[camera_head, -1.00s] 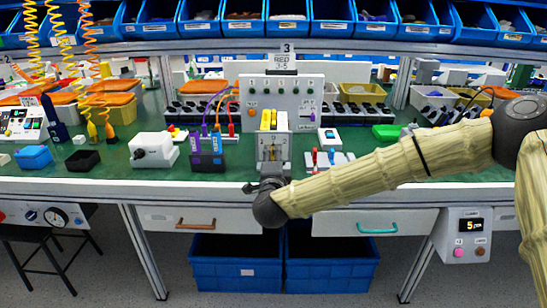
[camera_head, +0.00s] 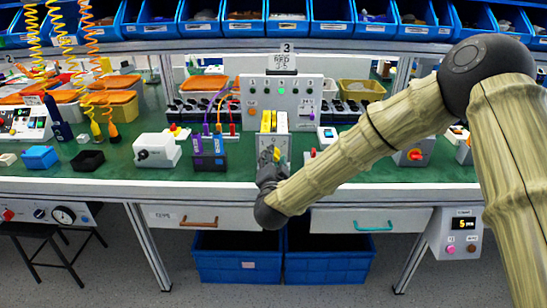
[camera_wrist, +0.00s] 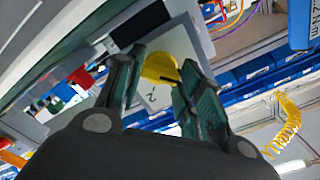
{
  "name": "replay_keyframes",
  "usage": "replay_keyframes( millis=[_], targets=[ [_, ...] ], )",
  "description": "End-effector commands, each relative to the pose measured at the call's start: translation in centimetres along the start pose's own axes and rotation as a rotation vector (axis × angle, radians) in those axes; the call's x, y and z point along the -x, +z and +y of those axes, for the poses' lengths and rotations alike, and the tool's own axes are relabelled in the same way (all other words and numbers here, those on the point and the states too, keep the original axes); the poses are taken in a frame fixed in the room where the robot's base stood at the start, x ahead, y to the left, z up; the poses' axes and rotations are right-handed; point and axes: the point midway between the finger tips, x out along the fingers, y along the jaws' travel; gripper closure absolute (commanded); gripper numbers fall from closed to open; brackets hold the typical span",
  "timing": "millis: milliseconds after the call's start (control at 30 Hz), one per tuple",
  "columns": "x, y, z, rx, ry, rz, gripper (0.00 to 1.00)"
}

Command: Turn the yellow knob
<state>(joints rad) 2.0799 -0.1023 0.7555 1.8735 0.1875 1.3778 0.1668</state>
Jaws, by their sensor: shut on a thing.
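The yellow knob (camera_wrist: 160,68) is round, with a dark pointer line, on a pale plate marked "2" in the wrist view. My gripper (camera_wrist: 162,62) is shut on it, one dark finger on each side. In the head view my gripper (camera_head: 269,157) is at the front of a pale upright box (camera_head: 283,147) on the bench. The knob itself is hidden there behind the gripper and wrist.
Yellow blocks (camera_head: 268,121) show at the box's top. A purple-and-dark unit (camera_head: 208,152) stands close on the left, a white switch box (camera_head: 156,150) beyond it. A button panel (camera_head: 280,98) stands behind. A red rotary switch (camera_head: 414,156) is at right.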

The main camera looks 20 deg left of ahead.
Motion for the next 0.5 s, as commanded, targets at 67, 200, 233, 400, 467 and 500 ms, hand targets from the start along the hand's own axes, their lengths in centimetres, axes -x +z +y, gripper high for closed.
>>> replay_keyframes(
  millis=[67, 200, 233, 400, 467, 500],
  targets=[
    [0.06, 0.08, 0.01, 0.020, 0.001, -0.002, 0.86],
    [0.06, 0.12, 0.09, 0.039, 0.002, -0.002, 0.86],
    [0.06, 0.12, 0.11, 0.041, 0.002, -0.002, 0.86],
    [0.06, 0.14, 0.16, 0.045, 0.002, -0.002, 0.86],
    [0.07, 0.15, 0.16, 0.044, 0.002, -0.002, 0.86],
    [0.07, 0.15, 0.16, 0.044, 0.002, -0.002, 0.86]
  ],
)
